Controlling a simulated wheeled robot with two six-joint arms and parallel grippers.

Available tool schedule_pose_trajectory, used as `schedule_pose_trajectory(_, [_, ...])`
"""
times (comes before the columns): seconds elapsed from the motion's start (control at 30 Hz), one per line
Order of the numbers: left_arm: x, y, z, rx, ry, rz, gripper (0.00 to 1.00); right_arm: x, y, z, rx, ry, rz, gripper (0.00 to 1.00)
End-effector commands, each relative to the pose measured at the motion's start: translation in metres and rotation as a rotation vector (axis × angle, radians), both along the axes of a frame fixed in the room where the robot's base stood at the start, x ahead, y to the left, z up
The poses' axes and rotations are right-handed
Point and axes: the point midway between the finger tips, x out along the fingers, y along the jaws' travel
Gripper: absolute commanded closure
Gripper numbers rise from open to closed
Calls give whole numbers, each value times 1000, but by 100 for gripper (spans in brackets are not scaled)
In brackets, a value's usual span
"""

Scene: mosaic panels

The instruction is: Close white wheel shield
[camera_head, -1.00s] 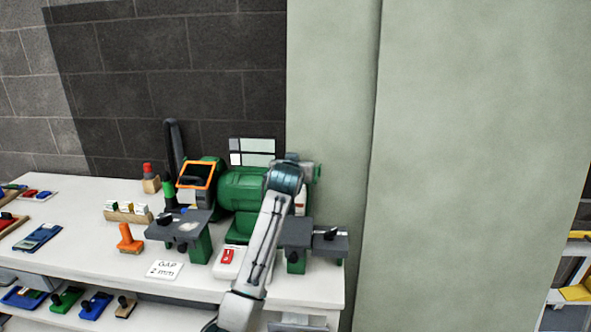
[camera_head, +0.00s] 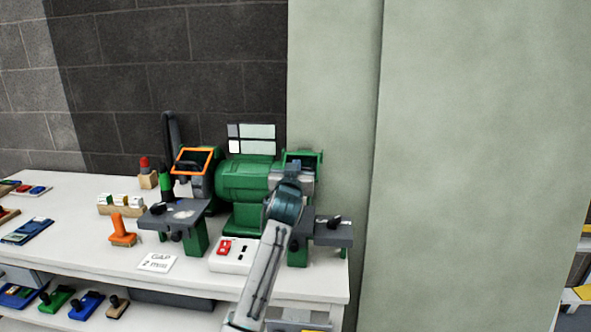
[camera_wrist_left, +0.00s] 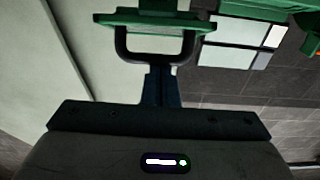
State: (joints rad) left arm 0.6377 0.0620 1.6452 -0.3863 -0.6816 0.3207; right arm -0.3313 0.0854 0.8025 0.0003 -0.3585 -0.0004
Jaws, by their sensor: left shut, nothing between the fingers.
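The green bench grinder (camera_head: 243,182) stands on the white bench. At its right wheel is a green-framed shield (camera_head: 319,157), which looks raised. In the left wrist view a green bar of the shield (camera_wrist_left: 150,20) carries a dark U-shaped handle (camera_wrist_left: 120,45). My left gripper (camera_head: 294,167) is in front of the right wheel, with its fingertips (camera_wrist_left: 161,72) shut and empty at the handle's loop; I cannot tell whether they touch it. My left wrist hides part of the right wheel. My right gripper is out of view.
The left wheel has an orange-framed shield (camera_head: 194,160). Grey tool rests flank the grinder, one at the left (camera_head: 176,213) and one at the right (camera_head: 334,232). A white switch box (camera_head: 232,262) sits in front. A pale green wall panel (camera_head: 460,150) rises at the right.

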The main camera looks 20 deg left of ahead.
Motion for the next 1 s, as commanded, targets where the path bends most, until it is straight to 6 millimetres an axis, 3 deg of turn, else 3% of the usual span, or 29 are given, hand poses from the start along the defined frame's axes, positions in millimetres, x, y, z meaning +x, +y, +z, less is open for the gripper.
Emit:
schedule_pose_trajectory(0.63, [1,1,3,0,4,0,100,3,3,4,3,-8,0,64])
schedule_pose_trajectory(0.83, [6,3,24,1,1,-2,100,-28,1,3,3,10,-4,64])
schedule_pose_trajectory(0.93, [13,6,49,1,-1,-4,100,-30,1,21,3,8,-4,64])
schedule_pose_trajectory(1.0, [-2,1,31,-1,1,-6,100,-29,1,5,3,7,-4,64])
